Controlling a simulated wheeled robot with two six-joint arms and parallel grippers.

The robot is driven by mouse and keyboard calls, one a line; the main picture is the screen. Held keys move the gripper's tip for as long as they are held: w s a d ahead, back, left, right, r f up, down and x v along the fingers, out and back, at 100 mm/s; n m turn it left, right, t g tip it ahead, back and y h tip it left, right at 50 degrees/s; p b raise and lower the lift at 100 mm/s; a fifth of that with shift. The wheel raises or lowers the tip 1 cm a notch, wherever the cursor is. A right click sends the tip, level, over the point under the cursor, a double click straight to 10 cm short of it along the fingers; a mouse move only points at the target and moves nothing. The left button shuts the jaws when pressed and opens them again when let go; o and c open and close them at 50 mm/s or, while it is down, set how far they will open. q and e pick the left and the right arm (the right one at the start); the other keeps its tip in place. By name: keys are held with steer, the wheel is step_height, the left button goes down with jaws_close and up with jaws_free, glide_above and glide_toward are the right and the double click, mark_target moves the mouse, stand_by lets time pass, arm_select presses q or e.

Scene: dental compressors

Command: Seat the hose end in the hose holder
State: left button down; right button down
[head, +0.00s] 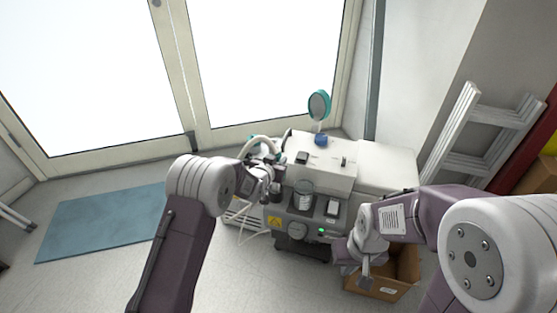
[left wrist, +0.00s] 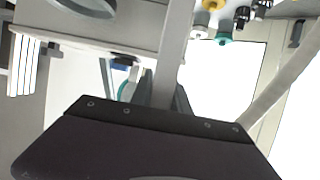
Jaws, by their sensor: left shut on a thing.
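My left gripper (head: 270,187) is at the left side of the grey and white compressor unit (head: 335,157). It is shut on what looks like the hose end, a small teal and white piece (left wrist: 127,86) seen by the fingers in the left wrist view. A pale hose (head: 260,141) arches up behind this gripper. The grip itself is small and partly hidden in the head view. I cannot make out the hose holder for certain. My right gripper (head: 364,279) hangs low at the unit's front right, by a cardboard box; its jaw opening is unclear.
The cardboard box (head: 385,286) stands on the floor at the unit's right. A round teal-rimmed piece (head: 319,105) rises behind the unit. Coloured fittings (left wrist: 225,28) show at the top of the left wrist view. A blue mat (head: 100,222) lies left; a white ladder (head: 480,135) leans right.

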arm_select(q)
steer(key=shift+f, duration=0.1)
steer(key=shift+f+b, duration=0.8)
steer(key=shift+f, duration=0.35)
steer(key=c, duration=1.2)
jaws_free()
steer(key=shift+o, duration=0.2)
steer(key=shift+r, duration=0.1)
steer(key=p+v, duration=0.4)
steer(key=v, duration=0.5)
